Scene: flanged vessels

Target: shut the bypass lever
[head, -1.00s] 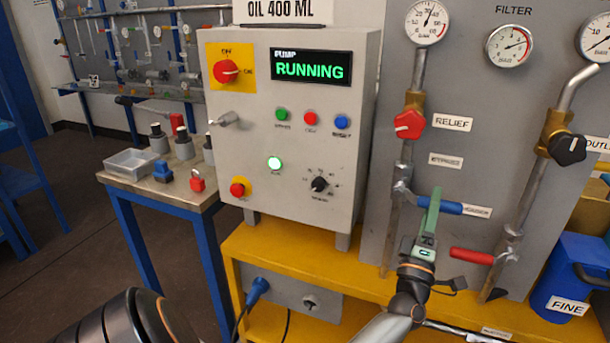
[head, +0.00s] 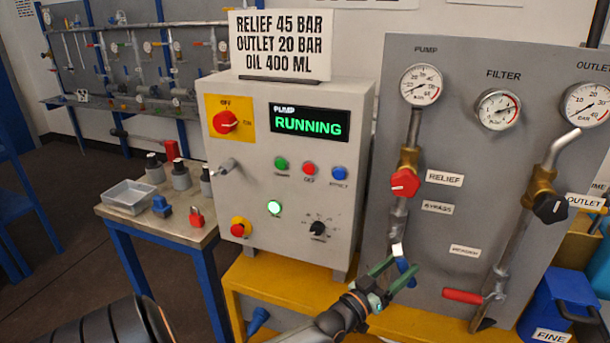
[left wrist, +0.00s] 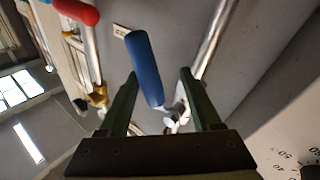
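The bypass lever has a blue handle (head: 406,271) and sits on the left pipe of the grey panel, below the BYPASS label (head: 438,208). The handle slopes steeply down and slightly right from its pale valve joint. My left gripper (head: 404,264) is at the handle with its green fingers apart. In the left wrist view the blue handle (left wrist: 146,68) lies between the open fingers (left wrist: 158,76), nearer the left one, with a gap at the right. I cannot tell whether a finger touches it. My right gripper is not in view.
A red lever (head: 463,296) on the right pipe stands close by to the right. The red relief knob (head: 405,183) is above. The pump control box (head: 290,170) reads RUNNING at left. A yellow bench (head: 245,271) lies below.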

